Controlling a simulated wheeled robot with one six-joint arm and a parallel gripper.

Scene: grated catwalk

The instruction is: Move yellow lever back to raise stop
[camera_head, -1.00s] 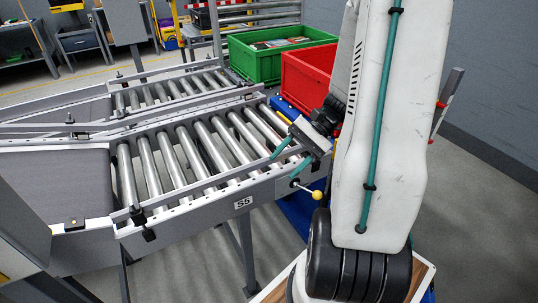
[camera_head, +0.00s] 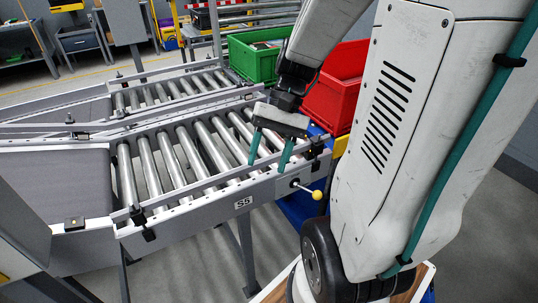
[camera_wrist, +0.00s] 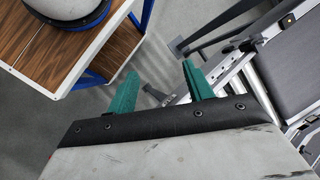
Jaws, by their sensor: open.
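The yellow lever is a thin rod with a yellow ball knob (camera_head: 317,195) on the side rail at the right end of the roller conveyor (camera_head: 190,160), labelled S5. It points toward the lower right in the head view. My gripper (camera_head: 268,165) has two teal fingers, spread apart and empty, above the conveyor's right end. The fingers point down, to the left of and above the knob. The wrist view also shows my gripper (camera_wrist: 160,85) open with nothing between the fingers. I cannot make out the lever there. I cannot tell where the stop is.
A green crate (camera_head: 250,62) and a red crate (camera_head: 338,92) stand behind the conveyor's right end. A dark belt section (camera_head: 55,185) adjoins on the left. The wrist view shows a wood-topped stand (camera_wrist: 70,45) at upper left. Grey floor lies in front of the conveyor.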

